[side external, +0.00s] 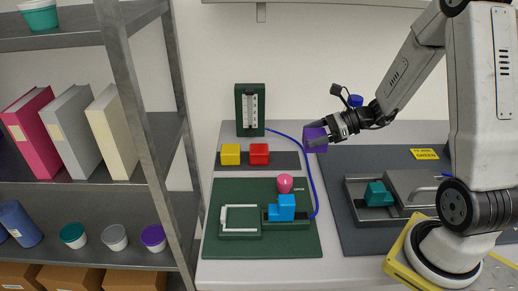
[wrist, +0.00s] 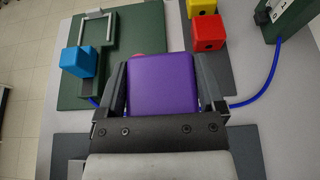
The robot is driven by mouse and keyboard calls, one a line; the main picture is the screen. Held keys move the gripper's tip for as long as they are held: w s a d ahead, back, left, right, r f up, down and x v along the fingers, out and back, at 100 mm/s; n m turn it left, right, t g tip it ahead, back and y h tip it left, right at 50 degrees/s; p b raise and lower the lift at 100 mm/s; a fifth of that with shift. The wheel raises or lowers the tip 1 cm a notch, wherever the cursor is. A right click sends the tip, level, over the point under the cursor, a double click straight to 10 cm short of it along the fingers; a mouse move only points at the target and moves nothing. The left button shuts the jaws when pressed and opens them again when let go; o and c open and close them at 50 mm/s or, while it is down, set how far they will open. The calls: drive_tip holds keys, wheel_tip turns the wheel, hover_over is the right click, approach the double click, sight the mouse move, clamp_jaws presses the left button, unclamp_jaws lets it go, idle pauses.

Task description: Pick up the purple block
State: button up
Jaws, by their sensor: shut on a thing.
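The purple block (side external: 315,138) is held up in the air in the side external view, above the table at the back middle. My gripper (side external: 322,138) is shut on it. In the wrist view the purple block (wrist: 162,88) sits between the two fingers of my gripper (wrist: 163,85), one finger on each side. The block's underside and the area right below it are hidden in the wrist view.
Yellow (side external: 230,154) and red (side external: 259,154) blocks sit on a dark strip at the back. A green board (side external: 225,248) carries a blue block (side external: 282,208) and a pink knob (side external: 285,183). A teal block (side external: 378,194) lies right; shelves (side external: 140,120) stand left.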

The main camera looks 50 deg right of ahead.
drive_tip(key=shift+s+a+r, duration=0.1)
drive_tip(key=shift+s+r, duration=0.15)
drive_tip(key=shift+s, duration=0.3)
drive_tip(key=shift+s+a+r, duration=0.15)
drive_tip(key=shift+s+r, duration=0.1)
drive_tip(key=shift+s, duration=0.3)
drive_tip(key=shift+s+a+r, duration=0.1)
drive_tip(key=shift+s+r, duration=0.15)
drive_tip(key=shift+s, duration=0.3)
drive_tip(key=shift+w, duration=0.1)
